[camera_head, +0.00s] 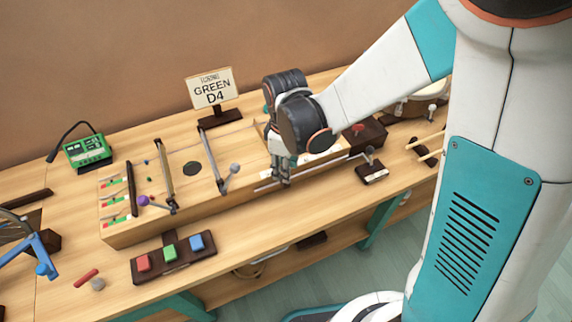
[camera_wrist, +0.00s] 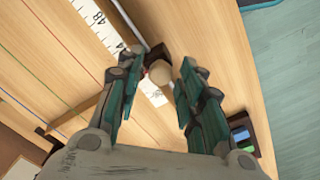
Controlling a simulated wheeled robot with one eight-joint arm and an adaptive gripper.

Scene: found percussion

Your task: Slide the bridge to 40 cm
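A long wooden string box (camera_head: 215,205) lies on the bench. It carries crosswise bars, one with a purple knob (camera_head: 144,201) and one with a grey knob (camera_head: 235,168). My gripper (camera_head: 281,180) points down at the box's front edge, right of the grey knob. In the wrist view my gripper (camera_wrist: 162,66) is open, its fingers either side of a round beige knob (camera_wrist: 160,72) on a dark block (camera_wrist: 157,53). A gap shows beside the knob. A ruler strip (camera_wrist: 93,15) marked 48 and 44 runs past it. Which bar this knob belongs to is unclear.
A sign reading "GREEN D4" (camera_head: 212,88) stands behind the box. A dark panel with red, green and blue buttons (camera_head: 171,254) sits in front. A green device (camera_head: 88,151) stands at back left. A dark block with a knob (camera_head: 371,172) lies right of my gripper.

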